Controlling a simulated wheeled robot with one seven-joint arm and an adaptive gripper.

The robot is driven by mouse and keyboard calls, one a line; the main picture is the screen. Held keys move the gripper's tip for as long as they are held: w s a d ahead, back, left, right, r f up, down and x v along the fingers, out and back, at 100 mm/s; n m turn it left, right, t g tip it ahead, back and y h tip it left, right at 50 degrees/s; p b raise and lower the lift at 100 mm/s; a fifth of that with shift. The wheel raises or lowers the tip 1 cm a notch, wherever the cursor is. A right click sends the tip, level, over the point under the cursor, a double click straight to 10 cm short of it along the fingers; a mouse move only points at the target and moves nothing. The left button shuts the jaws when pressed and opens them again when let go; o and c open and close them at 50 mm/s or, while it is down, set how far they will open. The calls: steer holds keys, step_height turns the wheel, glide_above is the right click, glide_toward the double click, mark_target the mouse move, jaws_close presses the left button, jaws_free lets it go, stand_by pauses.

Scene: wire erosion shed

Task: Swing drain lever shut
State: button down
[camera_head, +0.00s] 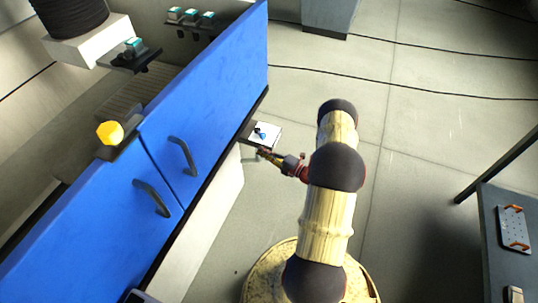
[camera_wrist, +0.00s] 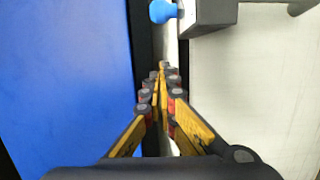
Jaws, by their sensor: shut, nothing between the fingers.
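A small blue knob (camera_head: 261,134), likely part of the drain lever, shows by a white plate on the side of the blue-doored machine. In the wrist view the blue knob (camera_wrist: 163,11) sticks out left from a grey block (camera_wrist: 213,13) at the top edge. The rest of the lever cannot be made out. My gripper (camera_head: 262,152) is just below the plate in the head view. In the wrist view my gripper (camera_wrist: 164,68) is shut and empty, its tips below the knob with a gap in the picture. Whether they touch anything is not clear.
The blue doors (camera_head: 205,105) with dark handles (camera_head: 182,154) stand close left of my gripper. A yellow knob (camera_head: 110,132) sits above them. A dark table (camera_head: 510,270) with a tray (camera_head: 514,228) is at the right.

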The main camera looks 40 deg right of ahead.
steer(key=w, duration=0.1)
steer(key=w+d+b, duration=0.1)
steer(key=w, duration=0.1)
steer(key=w+d+b, duration=0.1)
steer(key=shift+w+f, duration=0.1)
steer(key=shift+w, duration=0.25)
steer(key=shift+d+b, duration=0.35)
steer(key=shift+d, duration=0.15)
steer(key=shift+s+d, duration=0.1)
steer(key=shift+s, duration=0.1)
